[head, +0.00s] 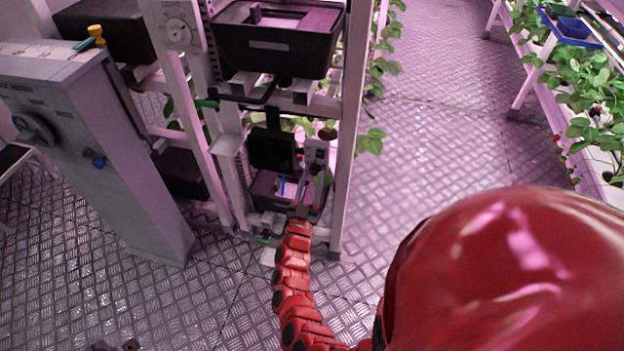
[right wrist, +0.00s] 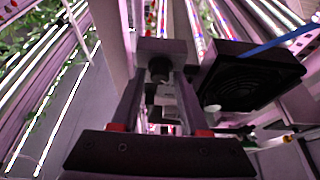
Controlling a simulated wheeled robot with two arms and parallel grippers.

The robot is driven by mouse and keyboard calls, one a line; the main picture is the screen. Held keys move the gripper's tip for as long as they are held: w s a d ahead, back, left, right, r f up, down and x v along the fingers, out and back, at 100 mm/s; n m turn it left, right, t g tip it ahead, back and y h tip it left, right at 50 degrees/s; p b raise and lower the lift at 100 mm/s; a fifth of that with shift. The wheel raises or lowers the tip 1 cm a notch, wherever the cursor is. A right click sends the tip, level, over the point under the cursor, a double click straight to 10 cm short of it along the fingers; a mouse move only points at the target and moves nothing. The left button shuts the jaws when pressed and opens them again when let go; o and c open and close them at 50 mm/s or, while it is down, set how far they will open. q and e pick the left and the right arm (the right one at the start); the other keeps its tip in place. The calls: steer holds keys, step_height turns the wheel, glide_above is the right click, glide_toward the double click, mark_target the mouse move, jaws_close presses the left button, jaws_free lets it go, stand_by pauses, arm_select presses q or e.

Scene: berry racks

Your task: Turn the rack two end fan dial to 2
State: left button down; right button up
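A small grey box (head: 316,152) is at the lower right end of the middle rack, beside a dark fan unit. In the right wrist view a grey box (right wrist: 153,46) carries a dark round knob (right wrist: 158,70), with the black fan (right wrist: 250,82) to its right. My right gripper (right wrist: 160,88) points at this knob with its fingers apart, one on each side of it. I cannot tell whether they touch it. The dial's setting is not readable. Small dark shapes at the bottom left edge may be my left gripper.
A grey pedestal with a large dial (head: 33,130) stands at left. Another dial (head: 178,31) is on the rack's upper post. A black bin (head: 277,45) sits above the reached spot. Plant racks (head: 592,110) line the right; the aisle floor (head: 440,130) is clear.

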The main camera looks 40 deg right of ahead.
jaws_close()
steer(key=m+g+b, duration=0.2)
steer(key=m, duration=0.2)
steer(key=m+g+h+b, duration=0.1)
steer(key=m+g+b, duration=0.1)
steer(key=m, duration=0.2)
steer(key=m+g+h+b, duration=0.1)
steer(key=m+b, duration=0.1)
steer(key=m, duration=0.2)
steer(key=shift+w+a+m+g, duration=0.2)
steer(key=shift+w+m+g, duration=0.1)
steer(key=shift+g, duration=0.1)
steer(key=shift+r+m+g+b, duration=0.15)
steer(key=shift+m+g+b, duration=0.5)
steer(key=shift+m, duration=1.15)
